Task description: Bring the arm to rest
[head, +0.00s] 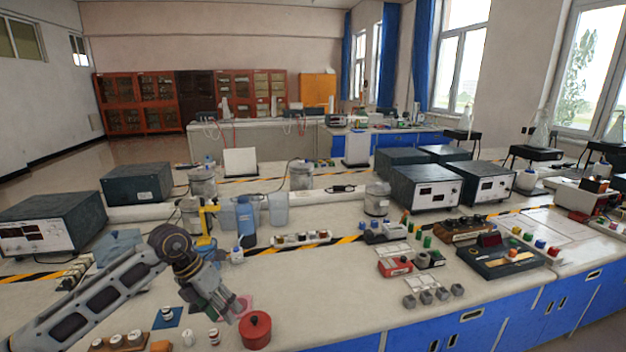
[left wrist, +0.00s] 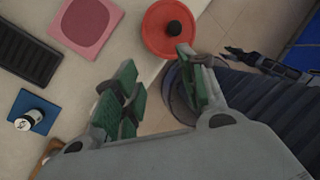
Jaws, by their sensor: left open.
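My left arm comes in from the left in the head view, over the near left of the lab bench (head: 350,300). My left gripper (head: 228,306) points down and to the right, close beside a red round pot with a dark knob (head: 255,330). In the left wrist view the gripper (left wrist: 160,95) is open, with green pads apart and nothing between them. The red pot (left wrist: 172,28) lies just beyond the fingertips there. I cannot tell whether they touch. My right gripper does not show clearly in the head view.
A pink square mat (left wrist: 85,25), a dark ribbed tray (left wrist: 25,55) and a small white jar on a blue mat (left wrist: 35,112) lie nearby. Several small jars (head: 117,341) stand at the near left edge. Power supply boxes (head: 425,188) stand farther back. Bare bench lies right of the pot.

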